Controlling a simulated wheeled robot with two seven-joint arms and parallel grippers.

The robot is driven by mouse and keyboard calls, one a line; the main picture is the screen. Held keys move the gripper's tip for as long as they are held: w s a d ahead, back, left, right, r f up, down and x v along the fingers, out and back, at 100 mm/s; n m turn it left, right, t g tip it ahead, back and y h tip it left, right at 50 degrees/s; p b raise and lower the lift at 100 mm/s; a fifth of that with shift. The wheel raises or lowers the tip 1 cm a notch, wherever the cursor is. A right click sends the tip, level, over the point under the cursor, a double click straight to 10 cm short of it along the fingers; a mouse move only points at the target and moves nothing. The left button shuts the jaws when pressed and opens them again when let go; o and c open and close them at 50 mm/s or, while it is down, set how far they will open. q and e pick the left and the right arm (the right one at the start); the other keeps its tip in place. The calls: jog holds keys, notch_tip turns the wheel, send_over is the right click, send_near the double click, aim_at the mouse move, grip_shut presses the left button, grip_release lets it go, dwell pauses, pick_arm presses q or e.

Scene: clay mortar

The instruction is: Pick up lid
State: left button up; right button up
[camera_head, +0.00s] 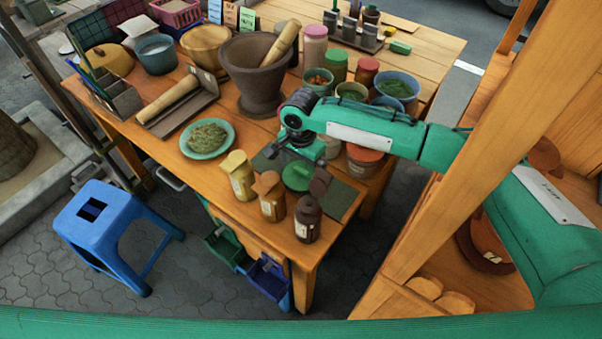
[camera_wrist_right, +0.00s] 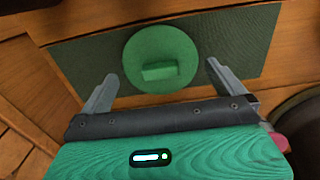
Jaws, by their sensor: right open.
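The green round lid (camera_head: 297,176) lies on a dark green mat (camera_head: 345,197) at the table's near edge. In the right wrist view the lid (camera_wrist_right: 160,58) shows a raised bar handle and sits on the mat (camera_wrist_right: 240,35). My right gripper (camera_head: 290,150) is above and just beside the lid in the head view. In the right wrist view my right gripper (camera_wrist_right: 157,80) is open and empty, with one finger to each side of the lid's near part. I cannot tell its height above the lid. My left gripper is not in view.
Three lidded jars, yellow (camera_head: 241,176), brown (camera_head: 269,196) and dark (camera_head: 307,220), stand close to the lid. A stone mortar (camera_head: 255,75) and several bowls and jars crowd behind. A wooden post (camera_head: 480,140) stands right of the table. A blue stool (camera_head: 105,225) stands at left.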

jog(key=shift+f, duration=1.25)
jog(key=c, duration=0.7)
jog(key=shift+o, duration=0.2)
jog(key=shift+r, duration=0.1)
